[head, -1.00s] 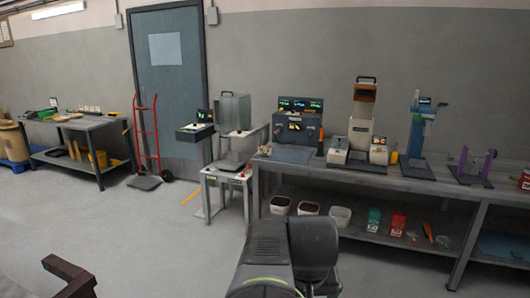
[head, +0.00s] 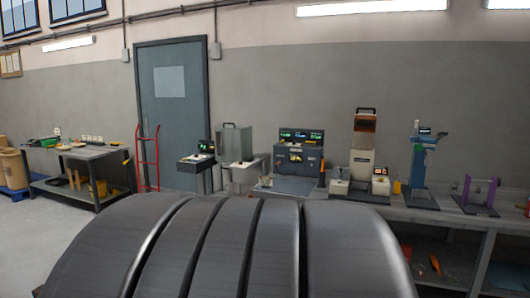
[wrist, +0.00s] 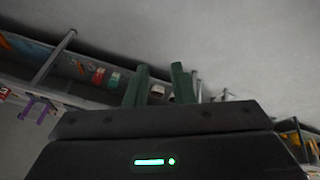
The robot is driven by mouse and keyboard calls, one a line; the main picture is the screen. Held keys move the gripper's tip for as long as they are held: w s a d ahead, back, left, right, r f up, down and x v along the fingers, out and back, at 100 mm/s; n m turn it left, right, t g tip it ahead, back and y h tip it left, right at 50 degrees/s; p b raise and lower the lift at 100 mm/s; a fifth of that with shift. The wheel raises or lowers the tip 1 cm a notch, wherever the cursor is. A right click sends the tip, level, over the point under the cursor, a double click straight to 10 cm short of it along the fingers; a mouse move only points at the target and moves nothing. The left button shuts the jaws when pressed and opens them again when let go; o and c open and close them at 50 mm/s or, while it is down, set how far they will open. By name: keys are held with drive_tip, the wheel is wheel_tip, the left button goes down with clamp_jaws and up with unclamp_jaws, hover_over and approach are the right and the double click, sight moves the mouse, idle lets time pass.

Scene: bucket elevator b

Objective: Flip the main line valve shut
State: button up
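I cannot make out a main line valve in either view. My gripper (wrist: 160,84) shows in the wrist view as two dark green fingers standing apart, with nothing seen between them. The fingers point toward the blurred bench and floor, and no object is in contact with them. In the head view a large dark ribbed part of my own arm fills the lower middle and hides the floor and part of the bench; my gripper does not show there.
A long grey bench (head: 452,216) with several instruments, including a dark console (head: 297,160) and a blue stand (head: 420,160), stands along the right wall. A blue-grey door (head: 172,110) is at the back. A red hand truck (head: 147,160) and a low table (head: 75,188) stand left.

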drive_tip(key=w+d+r, duration=0.2)
drive_tip(key=w, duration=0.2)
drive_tip(key=w+d+r+t+h+b, duration=0.1)
drive_tip(key=w+d+r, duration=0.1)
drive_tip(key=w+r, duration=0.1)
drive_tip(key=w+d+r+h+b, duration=0.1)
drive_tip(key=w+d+r, duration=0.1)
drive_tip(key=w+d, duration=0.1)
drive_tip(key=shift+w+r+n, duration=0.3)
drive_tip(key=shift+w+n, duration=0.1)
drive_tip(key=shift+w, duration=0.45)
clamp_jaws()
drive_tip(key=shift+w+d+r, duration=0.1)
drive_tip(key=shift+r, duration=0.1)
